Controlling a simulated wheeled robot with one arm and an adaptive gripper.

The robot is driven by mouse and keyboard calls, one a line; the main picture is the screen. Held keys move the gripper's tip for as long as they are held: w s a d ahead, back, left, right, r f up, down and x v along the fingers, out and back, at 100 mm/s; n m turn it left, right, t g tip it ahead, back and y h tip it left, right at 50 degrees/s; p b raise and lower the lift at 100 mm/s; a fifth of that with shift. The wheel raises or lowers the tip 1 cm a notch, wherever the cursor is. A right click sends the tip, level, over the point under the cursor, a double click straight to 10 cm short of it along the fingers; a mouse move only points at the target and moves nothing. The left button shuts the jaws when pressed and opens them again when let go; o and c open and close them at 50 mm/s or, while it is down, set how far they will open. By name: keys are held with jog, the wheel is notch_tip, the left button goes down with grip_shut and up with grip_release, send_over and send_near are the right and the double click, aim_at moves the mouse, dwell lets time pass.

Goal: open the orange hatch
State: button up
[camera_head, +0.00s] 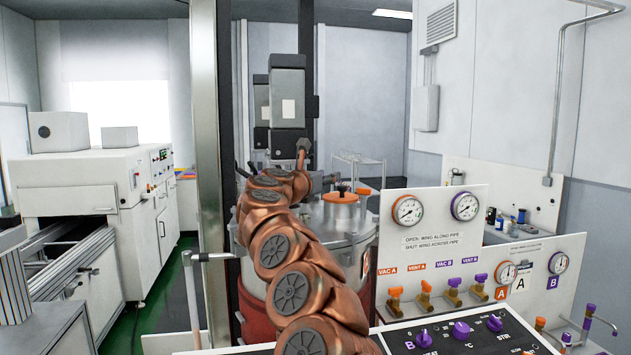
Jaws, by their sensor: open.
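The orange hatch (340,198) is a round orange lid with a knob on top. It sits on the steel lid of a vessel (348,222), to the right of my arm's far end, and looks closed.
A panel with gauges (408,210) and orange and purple valves (425,297) stands to the right of the vessel. A control box with knobs (461,331) is in front. A metal post (208,130) rises left of my arm. A white oven with a conveyor (85,185) stands at left.

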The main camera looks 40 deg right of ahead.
jog(key=shift+v, duration=2.5)
jog(key=shift+w, duration=0.1)
